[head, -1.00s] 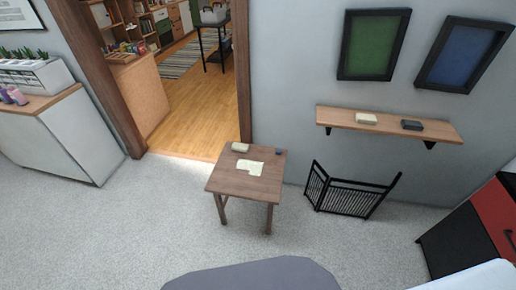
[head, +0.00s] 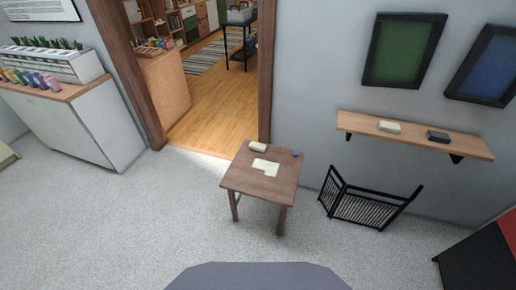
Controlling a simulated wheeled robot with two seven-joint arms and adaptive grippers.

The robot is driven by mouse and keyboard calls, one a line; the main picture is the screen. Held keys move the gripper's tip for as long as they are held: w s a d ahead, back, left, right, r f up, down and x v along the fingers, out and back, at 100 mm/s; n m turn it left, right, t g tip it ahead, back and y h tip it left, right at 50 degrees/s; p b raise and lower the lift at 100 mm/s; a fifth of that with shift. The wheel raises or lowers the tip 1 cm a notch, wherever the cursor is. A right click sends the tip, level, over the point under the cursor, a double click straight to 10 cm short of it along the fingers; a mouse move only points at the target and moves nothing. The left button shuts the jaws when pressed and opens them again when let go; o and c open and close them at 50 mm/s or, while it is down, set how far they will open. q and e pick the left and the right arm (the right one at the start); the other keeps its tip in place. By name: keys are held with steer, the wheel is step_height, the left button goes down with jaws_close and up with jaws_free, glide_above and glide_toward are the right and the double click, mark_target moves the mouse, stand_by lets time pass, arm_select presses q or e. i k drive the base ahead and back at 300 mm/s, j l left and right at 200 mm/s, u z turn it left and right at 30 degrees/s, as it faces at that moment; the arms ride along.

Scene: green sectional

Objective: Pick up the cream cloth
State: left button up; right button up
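A flat cream cloth (head: 265,167) with an uneven outline lies on top of a small wooden table (head: 245,183) in the head view. A cream block-like item (head: 257,147) lies near the table's back edge, and a small blue item (head: 295,154) lies near its back right corner. The table stands on the carpet ahead of me, a little right of the picture's middle. Neither of my grippers is in view.
A black folding gate (head: 362,207) stands right of the table below a wall shelf (head: 420,136). A white cabinet (head: 85,125) is at left. A doorway opens behind the table. The carpet (head: 120,220) in front and to the left is clear.

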mark_target(257, 147)
steer(key=i+j+z, duration=0.3)
steer(key=j+z, duration=0.15)
steer(key=j, duration=0.15)
steer(key=i+j+z, duration=0.2)
steer(key=j, duration=0.15)
steer(key=j+z, duration=0.25)
steer(key=j, duration=0.1)
